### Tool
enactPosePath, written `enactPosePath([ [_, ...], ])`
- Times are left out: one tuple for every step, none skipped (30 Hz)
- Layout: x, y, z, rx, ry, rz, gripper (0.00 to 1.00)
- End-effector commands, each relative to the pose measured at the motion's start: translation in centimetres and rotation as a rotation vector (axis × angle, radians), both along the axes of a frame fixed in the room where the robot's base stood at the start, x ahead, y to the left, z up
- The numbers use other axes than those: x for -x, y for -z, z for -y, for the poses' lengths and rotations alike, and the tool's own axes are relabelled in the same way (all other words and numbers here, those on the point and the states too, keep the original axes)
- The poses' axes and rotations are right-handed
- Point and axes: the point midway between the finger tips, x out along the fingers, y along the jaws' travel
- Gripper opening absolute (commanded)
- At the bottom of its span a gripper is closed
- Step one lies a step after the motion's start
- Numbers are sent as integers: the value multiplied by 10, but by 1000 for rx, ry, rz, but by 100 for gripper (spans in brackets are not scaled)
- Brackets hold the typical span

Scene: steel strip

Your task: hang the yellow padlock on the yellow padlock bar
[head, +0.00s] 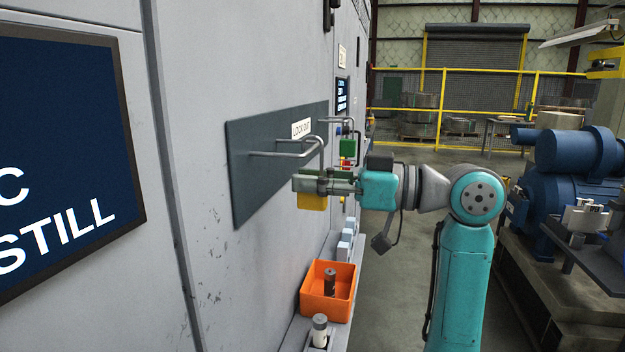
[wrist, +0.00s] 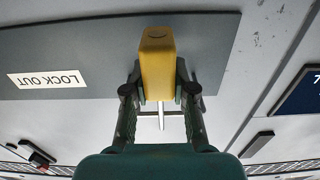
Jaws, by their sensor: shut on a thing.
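My gripper (head: 312,184) is shut on the yellow padlock (head: 312,202), whose body shows below the fingers. In the wrist view the padlock (wrist: 158,62) sits between both fingertips. No yellow marking shows on the bar.
A second bar (head: 334,120) farther along the panel has a green padlock (head: 347,147) near it. Below, an orange bin (head: 316,306) holds a dark cylinder. A blue motor (head: 570,165) is at right.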

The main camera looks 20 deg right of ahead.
Motion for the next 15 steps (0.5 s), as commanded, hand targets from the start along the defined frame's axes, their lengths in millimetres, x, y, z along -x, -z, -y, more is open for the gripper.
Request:
enactPosePath([
  [0, 1, 0, 0, 0, 0, 0],
  [0, 1, 0, 0, 0, 0, 0],
  [0, 2, 0, 0, 0, 0, 0],
  [0, 3, 0, 0, 0, 0, 0],
  [0, 3, 0, 0, 0, 0, 0],
  [0, 4, 0, -1, 0, 1, 0],
  [0, 5, 0, -1, 0, 1, 0],
  [0, 5, 0, -1, 0, 1, 0],
  [0, 6, 0, -1, 0, 1, 0],
  [0, 7, 0, -1, 0, 1, 0],
  [0, 7, 0, -1, 0, 1, 0],
  [0, 8, 0, -1, 0, 1, 0],
  [0, 9, 0, -1, 0, 1, 0],
  [0, 10, 0, -1, 0, 1, 0],
  [0, 11, 0, -1, 0, 0, 0],
])
